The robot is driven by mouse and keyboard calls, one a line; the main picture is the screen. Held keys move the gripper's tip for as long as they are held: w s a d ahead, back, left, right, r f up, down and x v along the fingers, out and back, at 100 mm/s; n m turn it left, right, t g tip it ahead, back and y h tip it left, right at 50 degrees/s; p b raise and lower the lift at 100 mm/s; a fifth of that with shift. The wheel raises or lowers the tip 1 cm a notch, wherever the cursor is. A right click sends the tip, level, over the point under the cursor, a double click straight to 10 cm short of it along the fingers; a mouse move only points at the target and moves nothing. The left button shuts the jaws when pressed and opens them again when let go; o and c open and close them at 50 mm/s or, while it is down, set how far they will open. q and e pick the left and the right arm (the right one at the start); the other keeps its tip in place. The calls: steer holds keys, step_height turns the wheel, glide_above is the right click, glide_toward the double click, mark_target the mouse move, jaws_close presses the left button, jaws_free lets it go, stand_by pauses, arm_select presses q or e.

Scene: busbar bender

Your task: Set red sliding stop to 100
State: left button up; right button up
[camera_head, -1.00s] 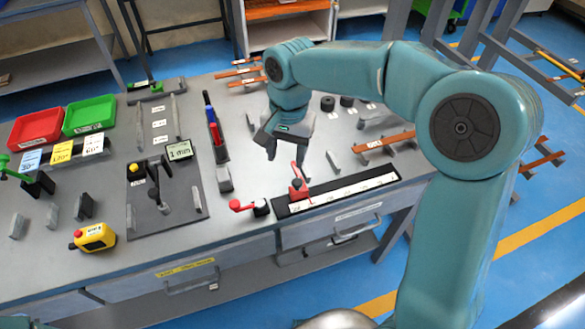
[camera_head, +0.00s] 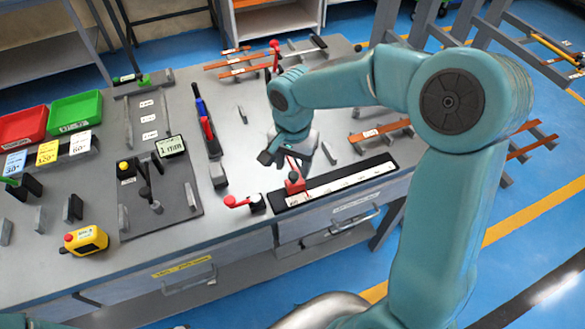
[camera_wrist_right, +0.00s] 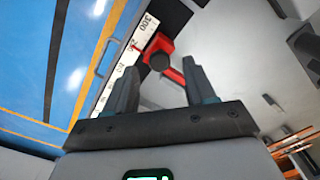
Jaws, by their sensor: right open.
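The red sliding stop (camera_head: 294,184) stands upright at the left end of a black rail with a white scale strip (camera_head: 345,187) along the bench's front edge. My right gripper (camera_head: 284,162) is open, pointing down just behind the stop. In the right wrist view, the red stop (camera_wrist_right: 163,62) shows beyond and between the tips of my open fingers (camera_wrist_right: 160,82), with its red arm reaching toward the right finger. I cannot tell whether a finger touches it. The white scale (camera_wrist_right: 126,62) runs past it, with 300 legible near the stop; the other numbers are blurred. My left gripper is out of view.
A red-handled clamp (camera_head: 240,202) sits left of the rail. A grey block (camera_head: 218,176) and a copper bar on supports (camera_head: 380,132) stand nearby. A bending plate with a display (camera_head: 171,146) and a yellow control box (camera_head: 86,240) lie to the left.

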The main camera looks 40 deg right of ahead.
step_height(320, 180, down, 3)
steer(key=shift+s+d+r, duration=0.1)
steer(key=shift+d+r, duration=0.05)
jaws_close()
steer(key=s+d, duration=0.1)
steer(key=d, duration=0.4)
steer(key=s+d, duration=0.1)
steer(key=d, duration=0.3)
steer(key=s+d, duration=0.1)
steer(key=d, duration=0.4)
steer(key=shift+s+d+b, duration=0.15)
steer(key=shift+d+b, duration=0.15)
steer(key=shift+d, duration=0.05)
jaws_free()
steer(key=shift+a, duration=0.1)
step_height(320, 180, up, 16)
steer(key=shift+r, duration=0.15)
